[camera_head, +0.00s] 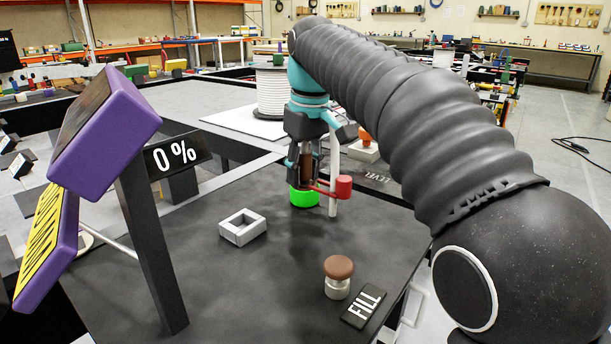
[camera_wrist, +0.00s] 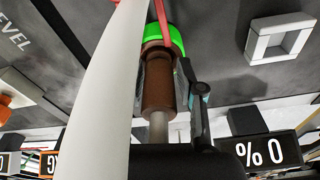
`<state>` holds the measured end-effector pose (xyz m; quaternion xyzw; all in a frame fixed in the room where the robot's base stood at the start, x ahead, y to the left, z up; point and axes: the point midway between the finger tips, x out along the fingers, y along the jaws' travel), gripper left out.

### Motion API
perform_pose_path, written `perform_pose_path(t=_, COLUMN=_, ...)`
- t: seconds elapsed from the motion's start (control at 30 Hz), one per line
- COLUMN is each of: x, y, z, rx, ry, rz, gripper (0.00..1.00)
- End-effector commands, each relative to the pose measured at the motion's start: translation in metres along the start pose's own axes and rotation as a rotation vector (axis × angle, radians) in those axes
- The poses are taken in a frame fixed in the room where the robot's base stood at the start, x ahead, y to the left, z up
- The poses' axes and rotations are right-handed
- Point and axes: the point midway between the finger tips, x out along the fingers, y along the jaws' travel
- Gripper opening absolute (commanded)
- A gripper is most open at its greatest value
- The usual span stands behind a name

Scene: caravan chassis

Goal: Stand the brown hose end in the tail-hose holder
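The brown hose end (camera_head: 306,166) is upright between the fingers of my gripper (camera_head: 305,172). A white post partly hides the other finger in the wrist view.
A white post (camera_head: 333,180) with a red lever (camera_head: 343,187) stands close beside my gripper. A grey square frame (camera_head: 257,232) lies to the left. A brown-topped knob (camera_head: 338,267) stands by the FILL label (camera_head: 363,306). A 0% sign (camera_head: 176,155) stands left.

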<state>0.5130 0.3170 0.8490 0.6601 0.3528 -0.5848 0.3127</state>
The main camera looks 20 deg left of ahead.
Motion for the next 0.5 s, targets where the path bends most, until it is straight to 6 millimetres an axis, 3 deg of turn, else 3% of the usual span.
perform_pose_path(t=0.03, x=0.0, y=0.0, z=0.0, rx=0.0, ry=0.0, rz=0.0, gripper=0.18)
perform_pose_path(t=0.1, x=0.0001, y=0.0, z=0.0, rx=0.0, ry=0.0, rz=0.0, gripper=0.0)
perform_pose_path(t=0.5, x=-0.003, y=0.0, z=-0.0005, rx=0.0, ry=0.0, rz=0.0, gripper=0.0)
